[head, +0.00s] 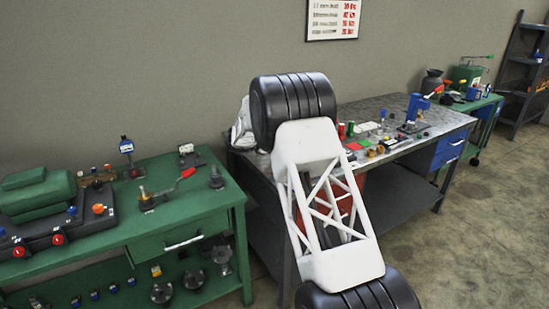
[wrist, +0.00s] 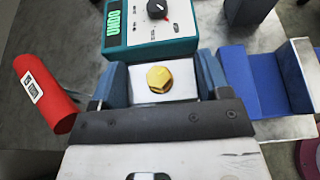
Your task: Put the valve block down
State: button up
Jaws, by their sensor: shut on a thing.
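The valve block (wrist: 186,90) is a pale metal block with a brass hex fitting (wrist: 160,79) on top. In the wrist view it sits between the two blue-grey fingers of my gripper (wrist: 162,76), which is shut on it. The fingers cover its left and right sides, and the dark gripper body hides its near side. Whether its underside touches the surface below cannot be told. In the head view my own arm hides both gripper and block, over the grey metal workbench (head: 395,103).
A teal meter (wrist: 150,38) with a green display and black knob is just beyond the block. A red cylinder (wrist: 46,100) lies at left. A blue vise-like fixture (wrist: 262,82) stands close at right. A green workbench (head: 200,218) stands at left in the head view.

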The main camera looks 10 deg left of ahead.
jog(key=shift+f, duration=0.7)
jog(key=shift+f, duration=1.85)
jog(key=shift+f, duration=0.15)
jog(key=o, duration=1.1)
jog(key=shift+f, duration=0.1)
jog(key=shift+o, duration=0.2)
jog(key=shift+r, duration=0.2)
jog(key=v, duration=1.2)
jog(key=shift+r, duration=0.1)
